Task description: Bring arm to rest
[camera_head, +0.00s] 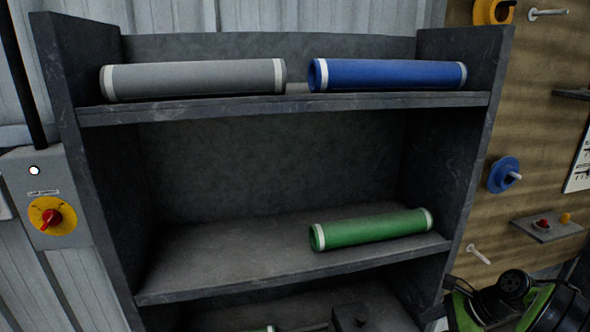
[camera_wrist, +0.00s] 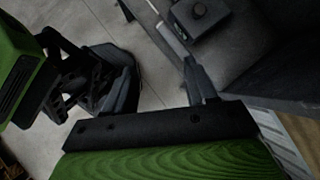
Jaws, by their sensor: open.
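My gripper (camera_wrist: 157,68) shows in the wrist view with its two dark fingers spread apart. Nothing is seen between them but the pale floor. Behind the fingers are a black bar and a green ribbed housing of mine. In the head view, green and black parts of my arm show at the lower right corner, beside the shelf unit's right side; the fingers cannot be made out there.
The dark shelf unit (camera_head: 97,170) holds a grey roll (camera_head: 195,79) and a blue roll (camera_head: 390,75) on top, and a green roll (camera_head: 370,229) on the middle shelf. A dark box (camera_head: 350,318) sits lower. A switch box (camera_head: 45,190) and pegboard (camera_head: 540,110) flank it.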

